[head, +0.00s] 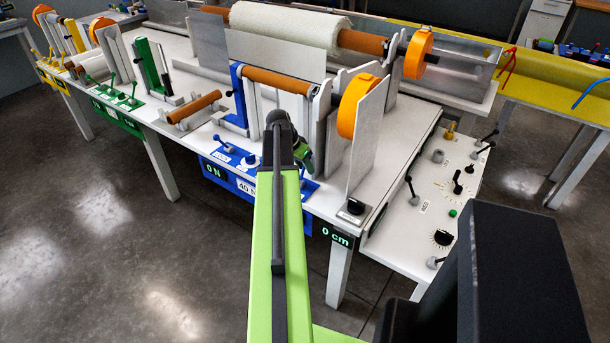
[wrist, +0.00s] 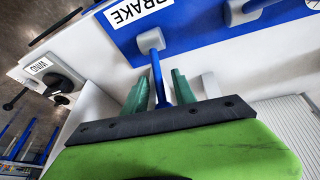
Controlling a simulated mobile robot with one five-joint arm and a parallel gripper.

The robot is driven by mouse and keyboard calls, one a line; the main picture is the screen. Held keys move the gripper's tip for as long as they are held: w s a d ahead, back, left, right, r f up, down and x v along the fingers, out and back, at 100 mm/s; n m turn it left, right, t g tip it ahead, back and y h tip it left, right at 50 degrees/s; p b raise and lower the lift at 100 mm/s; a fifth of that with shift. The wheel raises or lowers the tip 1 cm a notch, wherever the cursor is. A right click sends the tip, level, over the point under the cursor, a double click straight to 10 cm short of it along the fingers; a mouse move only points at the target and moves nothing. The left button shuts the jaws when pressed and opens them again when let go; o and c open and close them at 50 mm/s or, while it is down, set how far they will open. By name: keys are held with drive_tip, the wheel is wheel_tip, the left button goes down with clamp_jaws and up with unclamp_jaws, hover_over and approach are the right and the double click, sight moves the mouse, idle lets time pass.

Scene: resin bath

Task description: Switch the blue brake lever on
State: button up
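The blue brake lever (wrist: 156,68) shows in the wrist view beside a blue panel (wrist: 200,25) with a BRAKE label (wrist: 137,10). My gripper (wrist: 159,88) is open, with one green finger on each side of the lever's shaft. A narrow gap shows on both sides, so the fingers do not appear to grip it. The lever's far end is hidden behind the dark edge of my gripper. In the head view my gripper (head: 303,158) is over the right part of the blue panel (head: 247,185), and my arm hides the brake lever there.
A black WIND knob (head: 352,207) sits on the table corner to the right. A grey upright plate (head: 369,145) and an orange wheel (head: 357,105) stand close to my gripper's right. Another blue lever (head: 223,144) is to its left. Open floor (head: 200,260) lies in front.

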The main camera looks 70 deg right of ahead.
clamp_jaws()
idle(1.4)
